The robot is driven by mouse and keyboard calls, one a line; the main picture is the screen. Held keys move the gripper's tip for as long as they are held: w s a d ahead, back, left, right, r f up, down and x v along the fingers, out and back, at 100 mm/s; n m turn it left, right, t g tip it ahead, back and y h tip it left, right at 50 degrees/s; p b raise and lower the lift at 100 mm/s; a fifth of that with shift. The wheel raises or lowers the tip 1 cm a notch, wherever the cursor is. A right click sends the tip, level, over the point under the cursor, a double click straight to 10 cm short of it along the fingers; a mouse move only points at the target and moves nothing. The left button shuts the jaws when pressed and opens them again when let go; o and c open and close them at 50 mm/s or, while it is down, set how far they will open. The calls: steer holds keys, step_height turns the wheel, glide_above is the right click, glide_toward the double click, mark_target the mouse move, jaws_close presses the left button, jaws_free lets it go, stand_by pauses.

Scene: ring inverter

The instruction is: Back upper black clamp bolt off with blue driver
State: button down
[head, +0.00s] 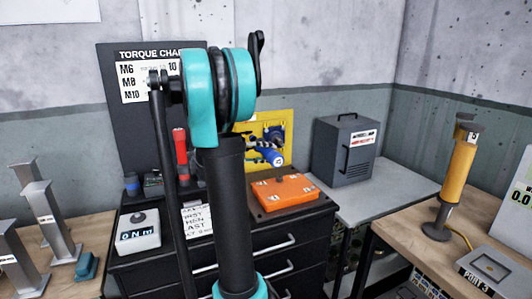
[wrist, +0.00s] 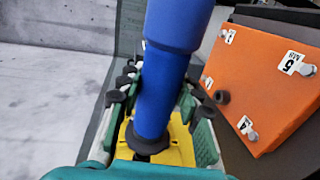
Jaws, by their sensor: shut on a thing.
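A blue driver (wrist: 160,95) fills the middle of the wrist view, with its thick end at the top and a dark collar at its lower end. My gripper (wrist: 162,100) is shut on it, with teal and black fingers on both sides. In the head view, blue parts (head: 268,152) show in front of a yellow panel, partly hidden by my arm. An orange box (head: 284,190) with white number tags lies right of my arm. It also shows in the wrist view (wrist: 250,65), with silver bolts and one dark knob (wrist: 221,97). I cannot tell which part is the upper black clamp bolt.
The yellow panel (head: 285,120) stands behind the black drawer cabinet (head: 255,250). A red tool (head: 181,150) stands left of my arm. A grey case (head: 345,150) sits on the grey table, and a yellow post (head: 460,175) stands at the right. The grey tabletop (head: 390,188) has free room.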

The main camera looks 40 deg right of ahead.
mark_target(259, 149)
steer(key=shift+w, duration=0.1)
steer(key=shift+w+d, duration=0.25)
steer(key=shift+w, duration=0.7)
steer(key=shift+w+d, duration=0.2)
steer(key=shift+w, duration=0.8)
steer(key=shift+w+d, duration=0.25)
steer(key=shift+w, duration=0.7)
steer(key=shift+w+d, duration=0.25)
steer(key=shift+w, duration=0.8)
stand_by(0.4)
steer(key=shift+s+a, duration=0.2)
steer(key=shift+s, duration=0.65)
steer(key=shift+s+a, duration=0.2)
steer(key=shift+s, duration=0.6)
steer(key=shift+s+a, duration=0.2)
steer(key=shift+s, duration=0.65)
